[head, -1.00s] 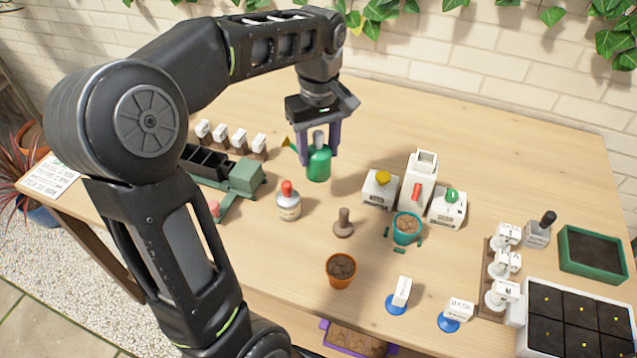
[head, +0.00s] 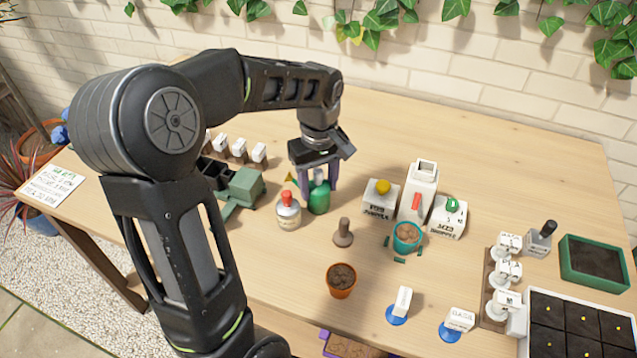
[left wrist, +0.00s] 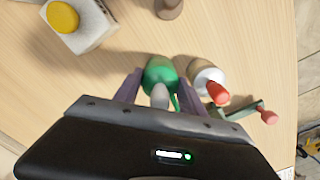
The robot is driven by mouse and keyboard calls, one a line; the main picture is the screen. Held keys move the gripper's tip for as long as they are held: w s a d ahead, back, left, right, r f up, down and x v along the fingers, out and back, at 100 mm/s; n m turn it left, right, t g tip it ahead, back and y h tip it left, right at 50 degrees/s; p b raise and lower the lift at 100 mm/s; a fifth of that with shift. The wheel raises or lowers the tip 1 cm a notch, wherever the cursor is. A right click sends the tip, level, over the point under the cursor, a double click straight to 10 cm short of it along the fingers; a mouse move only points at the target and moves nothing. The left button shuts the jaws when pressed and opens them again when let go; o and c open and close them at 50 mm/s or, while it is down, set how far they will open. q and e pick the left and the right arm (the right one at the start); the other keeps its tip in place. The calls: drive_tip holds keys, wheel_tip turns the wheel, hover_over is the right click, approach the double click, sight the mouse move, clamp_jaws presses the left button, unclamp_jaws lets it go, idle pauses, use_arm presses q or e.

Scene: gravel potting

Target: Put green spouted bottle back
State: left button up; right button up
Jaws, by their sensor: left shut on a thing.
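The green spouted bottle (head: 319,199) stands upright at the middle of the table, just right of a white bottle with a red top (head: 288,211). My left gripper (head: 319,183) is shut on the green bottle from above, with its purple fingers on either side. In the left wrist view the green bottle (left wrist: 160,75) sits between the fingers, with the red-topped bottle (left wrist: 208,80) close beside it. The bottle's base is at or very near the table; I cannot tell if it touches. My right gripper is not in view.
A wooden stamp-like tool (head: 343,233), a terracotta pot (head: 341,279) and a teal pot (head: 407,237) stand nearby. A white box with a yellow knob (head: 381,199) is to the right. A green device (head: 243,187) is to the left. Bare table lies behind the bottle.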

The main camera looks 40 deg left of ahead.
use_arm(q)
drive_tip(key=shift+f, duration=0.15)
drive_tip(key=o, duration=1)
wheel_tip(320, 180, up, 12)
drive_tip(key=shift+r, duration=0.2)
idle(0.6)
